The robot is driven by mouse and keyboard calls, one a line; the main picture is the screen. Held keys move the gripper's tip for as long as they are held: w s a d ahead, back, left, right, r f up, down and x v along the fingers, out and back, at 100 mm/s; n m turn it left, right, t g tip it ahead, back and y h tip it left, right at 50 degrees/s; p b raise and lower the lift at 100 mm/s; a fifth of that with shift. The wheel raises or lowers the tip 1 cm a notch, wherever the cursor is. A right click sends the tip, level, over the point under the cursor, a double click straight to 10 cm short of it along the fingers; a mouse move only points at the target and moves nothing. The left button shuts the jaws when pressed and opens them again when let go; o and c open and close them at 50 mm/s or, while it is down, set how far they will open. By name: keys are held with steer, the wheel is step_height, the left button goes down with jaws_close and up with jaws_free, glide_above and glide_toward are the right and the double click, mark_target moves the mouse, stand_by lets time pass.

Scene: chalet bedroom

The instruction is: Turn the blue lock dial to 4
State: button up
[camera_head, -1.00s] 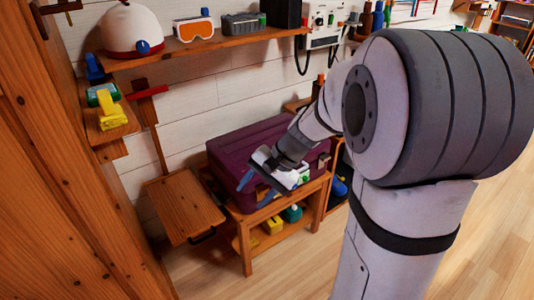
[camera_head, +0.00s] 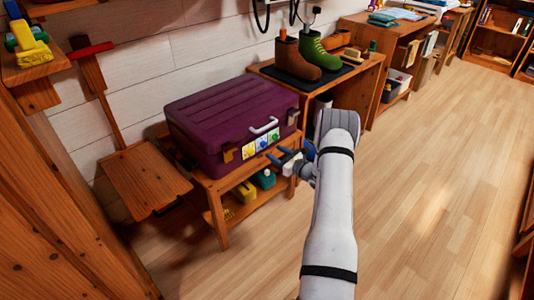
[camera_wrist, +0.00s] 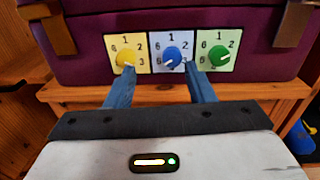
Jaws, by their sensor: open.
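The blue lock dial (camera_wrist: 172,57) is the middle of three dials on the front of a purple case (camera_head: 235,112). It sits on a pale blue numbered plate; its white mark appears to point down and left, though the exact number is unclear. The yellow dial (camera_wrist: 125,57) is to its left and the green dial (camera_wrist: 218,56) to its right. My gripper (camera_wrist: 160,70) is open and empty, its two blue fingers apart just in front of and below the blue dial. In the head view my gripper (camera_head: 284,156) is beside the case front.
The case stands on a wooden stand (camera_head: 222,230) with yellow and teal items on its lower shelf. Brown and green boots (camera_head: 318,52) stand on a bench behind right. The floor to the right is clear.

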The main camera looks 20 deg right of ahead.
mark_target(265, 146)
steer(key=shift+m+t+h, duration=0.3)
steer(key=shift+m+h, duration=0.1)
steer(key=w, duration=0.2)
steer(key=w+a+f, duration=0.1)
steer(key=w, duration=0.2)
steer(key=w+b, duration=0.1)
steer(key=w, duration=0.1)
steer(key=shift+w+a+f, duration=0.15)
steer(key=shift+f, duration=0.15)
steer(key=c, duration=1)
